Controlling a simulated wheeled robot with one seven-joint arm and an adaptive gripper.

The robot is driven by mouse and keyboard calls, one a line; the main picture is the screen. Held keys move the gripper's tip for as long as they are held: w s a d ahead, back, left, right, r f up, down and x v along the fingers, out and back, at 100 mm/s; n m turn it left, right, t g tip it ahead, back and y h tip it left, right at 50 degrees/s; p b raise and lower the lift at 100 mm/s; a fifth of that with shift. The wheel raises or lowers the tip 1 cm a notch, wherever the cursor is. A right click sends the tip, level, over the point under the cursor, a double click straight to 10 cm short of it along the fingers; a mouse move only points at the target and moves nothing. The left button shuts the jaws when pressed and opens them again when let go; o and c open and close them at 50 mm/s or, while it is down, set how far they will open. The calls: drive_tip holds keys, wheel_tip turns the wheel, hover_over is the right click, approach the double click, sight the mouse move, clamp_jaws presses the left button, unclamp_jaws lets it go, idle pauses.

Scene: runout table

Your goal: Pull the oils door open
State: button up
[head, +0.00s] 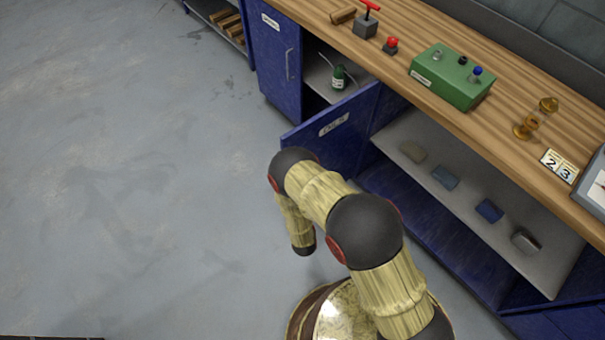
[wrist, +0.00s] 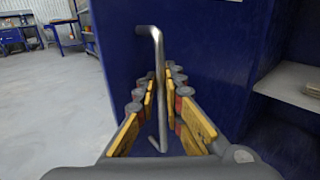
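The oils door (head: 345,137) is a blue cabinet door with a white label on its front. In the head view it stands partly open, swung out from the bench. In the wrist view the blue door (wrist: 115,45) fills the middle, with an upright grey metal bar handle (wrist: 157,60) on it. My gripper (wrist: 160,80) has its yellow-padded fingers on either side of the handle, with small gaps showing beside the bar. In the head view my arm covers part of the door, and the handle and my fingers are hidden.
A green bottle (head: 338,78) stands on the shelf behind the door. A closed blue door (head: 275,60) is to the left. An open shelf (head: 440,185) with several small blocks is to the right. The wooden bench top (head: 395,68) carries a green box (head: 452,78). The grey floor (head: 130,200) at left is clear.

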drive_tip(key=o, duration=0.4)
drive_tip(key=shift+s, duration=0.1)
drive_tip(key=s, duration=1.2)
drive_tip(key=shift+d, duration=0.3)
drive_tip(key=shift+w, duration=0.1)
